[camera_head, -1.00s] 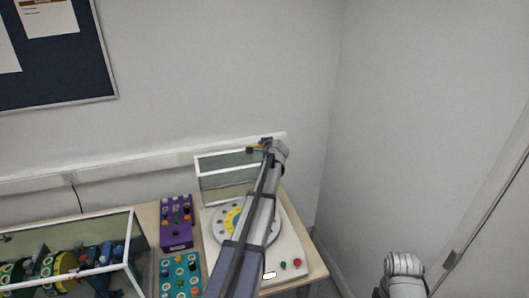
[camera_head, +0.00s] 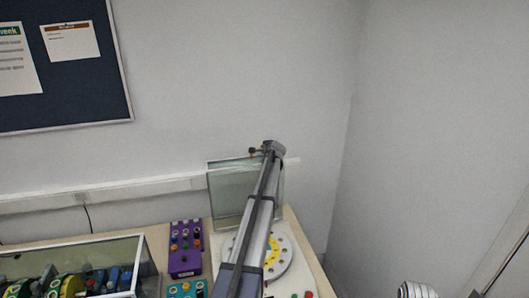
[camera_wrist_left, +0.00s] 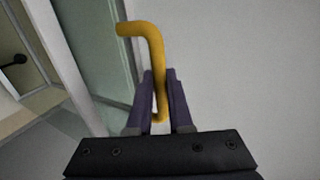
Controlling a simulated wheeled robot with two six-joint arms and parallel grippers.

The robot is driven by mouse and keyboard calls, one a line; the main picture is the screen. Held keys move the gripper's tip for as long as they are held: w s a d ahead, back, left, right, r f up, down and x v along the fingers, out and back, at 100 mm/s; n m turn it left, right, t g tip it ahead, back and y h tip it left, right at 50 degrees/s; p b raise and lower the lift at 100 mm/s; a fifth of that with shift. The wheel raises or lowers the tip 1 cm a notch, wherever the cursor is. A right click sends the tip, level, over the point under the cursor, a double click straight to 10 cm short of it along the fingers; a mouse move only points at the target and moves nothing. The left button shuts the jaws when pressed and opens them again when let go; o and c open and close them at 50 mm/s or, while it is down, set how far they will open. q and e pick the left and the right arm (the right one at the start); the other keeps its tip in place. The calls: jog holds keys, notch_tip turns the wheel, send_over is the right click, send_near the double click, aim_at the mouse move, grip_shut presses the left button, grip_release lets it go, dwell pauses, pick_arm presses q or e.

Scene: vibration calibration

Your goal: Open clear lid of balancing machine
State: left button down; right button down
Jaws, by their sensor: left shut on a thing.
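The balancing machine (camera_head: 296,272) stands on the table, with a round disc plate (camera_head: 283,262) on its top. Its clear lid (camera_head: 228,193) stands up at the back of the machine, near upright. My left arm reaches over the machine, and my left gripper (camera_head: 262,151) is at the lid's top edge. In the left wrist view the left gripper (camera_wrist_left: 160,112) is shut on the lid's yellow handle (camera_wrist_left: 155,50), which passes between its fingers. The clear pane (camera_wrist_left: 97,45) shows to the left of the handle. My right gripper is not visible; only part of my right arm shows at lower right.
A purple box (camera_head: 185,248) with knobs and a teal box (camera_head: 187,290) stand left of the machine. A clear case (camera_head: 75,262) with machinery is at far left. The wall (camera_head: 200,90) with a trunking rail is close behind the lid.

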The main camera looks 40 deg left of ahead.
pick_arm(q)
jog(key=shift+w, duration=0.1)
jog(key=c, duration=0.8)
grip_release()
jog(key=shift+c, duration=0.2)
jog(key=p+v, duration=0.3)
jog(key=v, duration=0.4)
jog(key=shift+s+d+r, duration=0.15)
jog(key=shift+s+d, duration=0.1)
